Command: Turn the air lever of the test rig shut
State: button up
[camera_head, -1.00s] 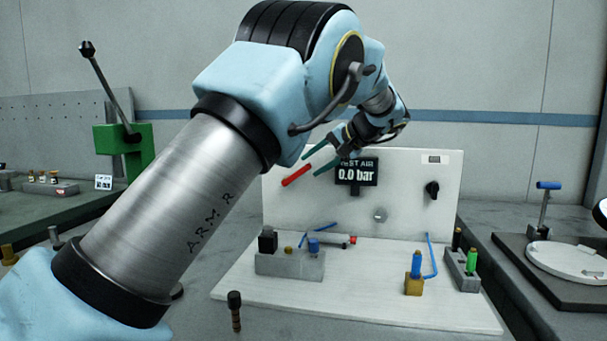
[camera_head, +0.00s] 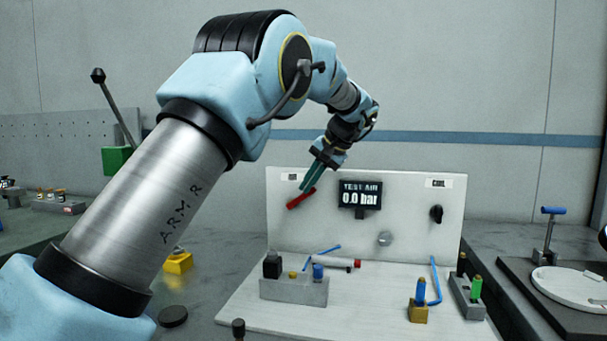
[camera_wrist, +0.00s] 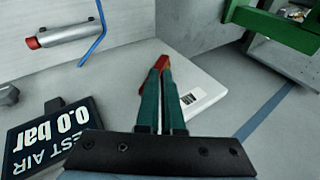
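The red air lever (camera_head: 294,202) sits on the upper left of the test rig's upright white panel (camera_head: 410,215), slanting up to the right. My gripper (camera_head: 308,188) is at the lever's upper part, with its teal fingers pointing down at it. In the wrist view my gripper (camera_wrist: 163,68) has its fingers close together with only a thin gap. The red lever (camera_wrist: 139,90) shows beside the left finger and at the fingertips. The fingers hide part of it, so I cannot tell whether it is clamped between them. The display (camera_head: 360,195) reads 0.0 bar.
A black knob (camera_head: 436,213) is on the panel's right. A grey block (camera_head: 293,289) with small parts and a brass block (camera_head: 418,312) stand on the rig's base. A green press (camera_head: 117,160) is at the left. A dark plate with a white disc (camera_head: 577,262) is at the right.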

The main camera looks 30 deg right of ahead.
jog(key=w+a+r+g+h+p, duration=0.1)
jog(key=a+r, duration=0.1)
jog(key=w+a+r+g+h+p, duration=0.1)
jog(key=w+r+g+p, duration=0.1)
jog(key=shift+a+n+g+h, duration=0.3)
jog(key=shift+a+n+h, duration=0.1)
grip_shut()
notch_tip(320, 180, up, 8)
jog(key=w+a+f+g+h+p, duration=0.1)
jog(key=w+a+g+h+p, duration=0.1)
jog(key=h+p, duration=0.2)
jog(key=shift+n, duration=0.3)
jog(key=p+x, duration=0.1)
jog(key=x, duration=0.2)
jog(key=s+p+x, duration=0.1)
jog(key=x, duration=0.3)
jog(key=d+p+x, duration=0.1)
jog(key=x, duration=0.2)
jog(key=shift+s+f, duration=0.25)
jog(key=shift+s, duration=0.05)
jog(key=shift+s+d+f, duration=0.25)
jog(key=shift+d+f, duration=0.05)
jog(key=shift+f, duration=0.35)
jog(key=shift+s+d, duration=0.15)
jog(key=shift+d, duration=0.05)
